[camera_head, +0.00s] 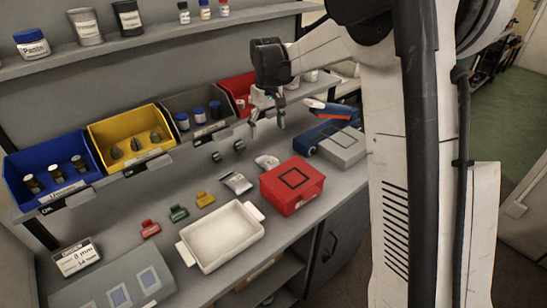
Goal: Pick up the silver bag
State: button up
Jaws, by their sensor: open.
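A small silver bag (237,182) lies on the grey worktop, left of a red box and behind a white tray. A second small pale, silvery packet (266,162) lies behind the red box; I cannot tell whether it is also a bag. My gripper (267,122) hangs from the dark wrist, above the back of the worktop and in front of the bins. Its fingers point down, apart and empty. It is above and to the right of the silver bag, not touching it.
The red box (292,184) and white tray (222,236) stand near the front edge. Small red, green and yellow clips (179,213) lie left of the bag. Blue (50,176), yellow (132,139), grey and red bins line the back. A blue-grey case (343,146) stands right.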

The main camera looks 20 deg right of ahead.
aim_at(269, 159)
jog(key=f, duration=0.6)
jog(key=w+f, duration=0.1)
jog(key=f, duration=0.2)
jog(key=shift+d+f, duration=0.25)
jog(key=shift+f, duration=0.05)
jog(key=shift+s+d+f+p, duration=0.1)
jog(key=shift+f+p, duration=0.1)
jog(key=shift+f, duration=1.15)
jog(key=shift+s+d+f+p, duration=0.1)
jog(key=shift+f+p, duration=0.1)
jog(key=shift+f, duration=1.1)
jog(key=c, duration=1.3)
jog(key=shift+o, duration=0.2)
jog(key=shift+r, duration=0.1)
